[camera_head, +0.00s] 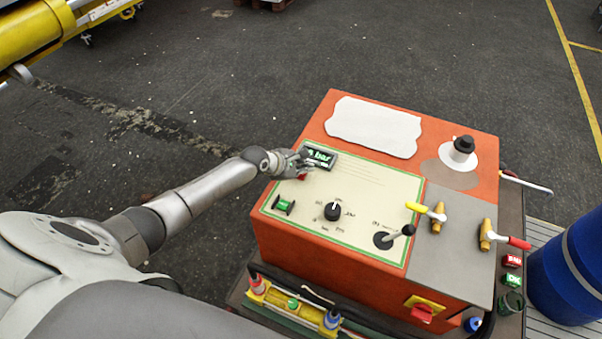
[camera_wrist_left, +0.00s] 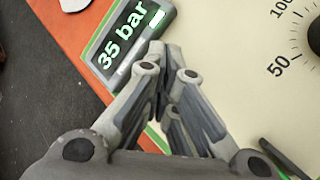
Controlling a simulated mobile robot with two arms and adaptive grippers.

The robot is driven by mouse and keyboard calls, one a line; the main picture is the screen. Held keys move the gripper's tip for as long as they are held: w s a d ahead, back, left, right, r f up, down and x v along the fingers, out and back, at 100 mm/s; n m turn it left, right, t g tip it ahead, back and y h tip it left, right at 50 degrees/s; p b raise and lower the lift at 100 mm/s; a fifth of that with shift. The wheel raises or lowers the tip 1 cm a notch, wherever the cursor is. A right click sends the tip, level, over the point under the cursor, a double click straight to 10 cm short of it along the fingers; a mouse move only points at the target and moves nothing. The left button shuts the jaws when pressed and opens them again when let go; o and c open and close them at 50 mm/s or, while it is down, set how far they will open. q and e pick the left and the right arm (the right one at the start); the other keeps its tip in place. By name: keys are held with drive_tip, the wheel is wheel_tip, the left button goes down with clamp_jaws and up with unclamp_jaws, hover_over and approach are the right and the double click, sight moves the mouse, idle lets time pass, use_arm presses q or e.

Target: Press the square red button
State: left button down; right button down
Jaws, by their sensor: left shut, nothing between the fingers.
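An orange control box with a cream panel (camera_head: 375,198) stands right of centre in the head view. A small red part (camera_head: 303,177) shows on the panel just below my left gripper, mostly covered by it; its shape is unclear. My left gripper (camera_head: 306,160) is shut and empty, over the panel's upper left by the pressure display (camera_head: 320,157). In the left wrist view the fingers (camera_wrist_left: 159,52) are together beside the display (camera_wrist_left: 131,34), which reads 35 bar. No red button is visible there. I cannot tell whether the fingertips touch anything. My right gripper is not in view.
A green button (camera_head: 284,205), a black knob (camera_head: 333,211) and a joystick (camera_head: 393,237) sit on the panel. Yellow and red levered valves (camera_head: 437,214) are to the right. A lit red button (camera_head: 511,261) is at the right side. A blue barrel (camera_head: 568,275) stands beyond.

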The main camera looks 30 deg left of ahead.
sight(303, 176)
use_arm(q)
drive_tip(key=shift+f+b, duration=0.3)
drive_tip(key=shift+f, duration=0.25)
idle(0.9)
drive_tip(key=shift+r, duration=0.1)
drive_tip(key=shift+r+p, duration=0.85)
drive_tip(key=shift+p, duration=0.3)
wheel_tip(303, 176, up, 5)
drive_tip(key=p, duration=0.5)
drive_tip(key=shift+r+p, duration=0.1)
drive_tip(key=shift+p, duration=0.3)
